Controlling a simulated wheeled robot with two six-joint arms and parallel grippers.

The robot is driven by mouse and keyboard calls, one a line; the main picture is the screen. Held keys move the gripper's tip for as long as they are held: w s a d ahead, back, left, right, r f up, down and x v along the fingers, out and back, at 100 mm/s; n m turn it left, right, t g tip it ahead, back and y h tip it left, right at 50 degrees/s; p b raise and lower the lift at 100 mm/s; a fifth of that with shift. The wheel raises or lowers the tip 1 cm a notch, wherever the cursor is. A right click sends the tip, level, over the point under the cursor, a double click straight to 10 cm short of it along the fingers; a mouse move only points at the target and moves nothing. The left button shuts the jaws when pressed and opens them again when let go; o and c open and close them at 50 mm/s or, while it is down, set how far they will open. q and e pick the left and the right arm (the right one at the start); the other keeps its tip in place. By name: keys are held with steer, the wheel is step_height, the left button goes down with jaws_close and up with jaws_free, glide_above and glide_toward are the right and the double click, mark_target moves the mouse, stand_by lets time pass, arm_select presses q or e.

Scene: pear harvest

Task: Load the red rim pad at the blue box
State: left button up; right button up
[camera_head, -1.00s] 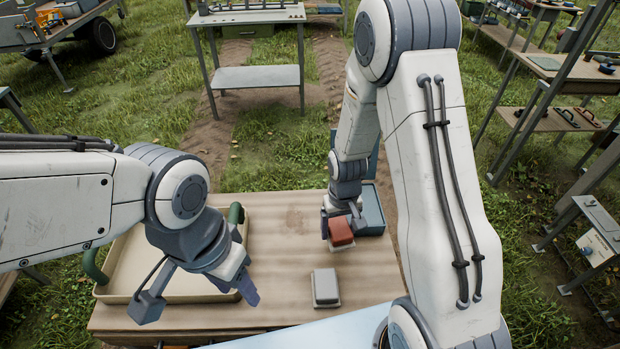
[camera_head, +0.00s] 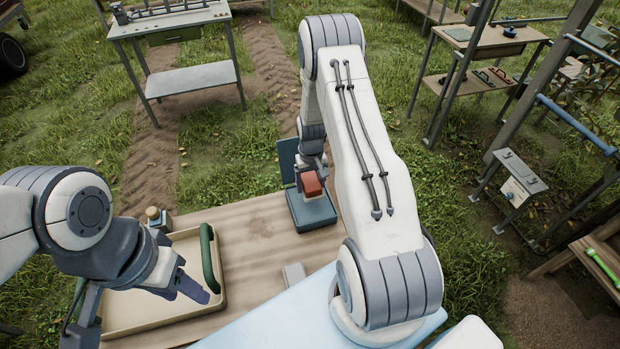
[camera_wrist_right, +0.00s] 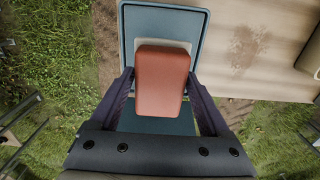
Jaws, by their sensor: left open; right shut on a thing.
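The red rim pad (camera_head: 311,183) is held in my right gripper (camera_head: 313,178), above the open blue box (camera_head: 314,219). In the right wrist view the red pad (camera_wrist_right: 162,80) sits between the two dark fingers of my right gripper (camera_wrist_right: 163,95). The blue box (camera_wrist_right: 198,28) shows behind and below it, with a pale patch partly hidden by the pad. The box's lid (camera_head: 289,160) stands up at its far side. My left gripper (camera_head: 150,300) is open and empty over the tray side of the table.
A beige tray (camera_head: 150,318) with green handles (camera_head: 209,258) covers the table's left. A grey block (camera_head: 294,274) lies on the wooden table (camera_head: 250,238), partly hidden by a pale blue surface. The table's middle is clear.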

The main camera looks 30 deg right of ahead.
steer(key=shift+a+f+b, duration=0.1)
steer(key=shift+f+b, duration=1.55)
steer(key=shift+f, duration=1.25)
steer(key=shift+f+b, duration=0.55)
steer(key=shift+r+p, duration=2.3)
steer(key=shift+r, duration=1.3)
